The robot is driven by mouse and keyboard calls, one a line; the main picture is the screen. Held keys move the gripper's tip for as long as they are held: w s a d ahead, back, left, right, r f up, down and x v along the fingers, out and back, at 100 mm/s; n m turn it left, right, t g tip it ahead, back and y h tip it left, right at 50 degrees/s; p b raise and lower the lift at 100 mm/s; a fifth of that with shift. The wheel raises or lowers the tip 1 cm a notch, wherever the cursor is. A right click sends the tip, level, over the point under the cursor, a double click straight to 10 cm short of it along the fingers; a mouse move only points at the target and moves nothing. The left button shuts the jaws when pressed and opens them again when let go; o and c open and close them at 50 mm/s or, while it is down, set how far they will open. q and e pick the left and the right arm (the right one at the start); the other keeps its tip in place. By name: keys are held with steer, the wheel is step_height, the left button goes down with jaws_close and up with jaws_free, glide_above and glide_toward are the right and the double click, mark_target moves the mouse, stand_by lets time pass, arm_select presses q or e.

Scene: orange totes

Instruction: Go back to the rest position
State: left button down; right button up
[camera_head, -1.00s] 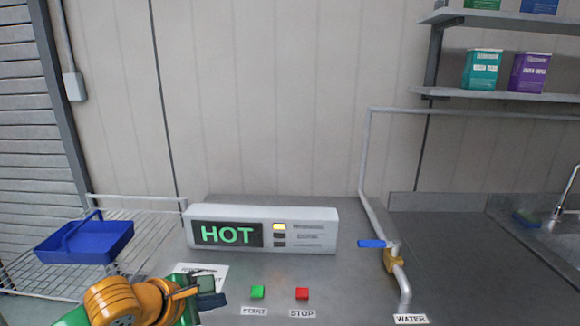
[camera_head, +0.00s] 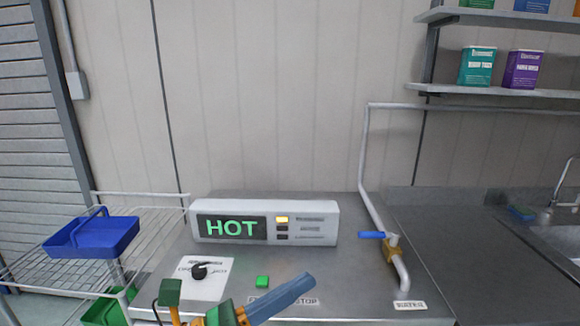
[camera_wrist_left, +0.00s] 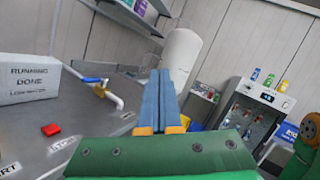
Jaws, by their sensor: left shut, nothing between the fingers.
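My left gripper (camera_head: 306,281) is at the bottom middle of the head view, with its long blue fingers pressed together and nothing between them. It is above the front of the metal counter (camera_head: 350,270) and covers the red button there. The left wrist view shows the closed fingers (camera_wrist_left: 160,76) pointing away over the counter's side, with the red button (camera_wrist_left: 51,130) to their left. My right gripper is not in either current view.
A white box reading HOT (camera_head: 265,222) stands on the counter. In front are a black knob (camera_head: 199,271) on a white plate and a green button (camera_head: 262,282). A pipe with a blue valve handle (camera_head: 371,235) is at right. A blue basket (camera_head: 92,237) sits on a wire rack.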

arm_select(q)
steer(key=w+a+n+t+y, duration=0.2)
steer(key=a+n+t+y, duration=0.4)
steer(key=n, duration=0.6)
steer(key=w+a+n+t+y, duration=0.3)
steer(key=a+n+t+y, duration=0.35)
steer(key=n, duration=0.55)
steer(key=s+a+f+n+g+y, duration=0.1)
steer(key=a+f+n+g+y, duration=0.25)
steer(key=f+n, duration=0.35)
steer(key=s+a+f+n+g+y, duration=0.1)
steer(key=a+f+n+g+y, duration=0.3)
steer(key=f, duration=0.4)
steer(key=s+d+f+n+g+h, duration=0.1)
steer(key=s+f+n+g, duration=0.2)
steer(key=s+f+g, duration=0.5)
steer(key=s+d+f+n+g, duration=0.2)
steer(key=s+f+n+g, duration=0.1)
steer(key=s+f, duration=0.85)
step_height(320, 180, down, 14)
steer(key=g, duration=0.1)
steer(key=s+a+f+g, duration=0.1)
steer(key=s+a+f, duration=0.1)
steer(key=s+f, duration=0.9)
steer(key=shift+s+a+f+g, duration=0.2)
steer(key=shift+s+f+g, duration=0.1)
steer(key=shift+s, duration=0.95)
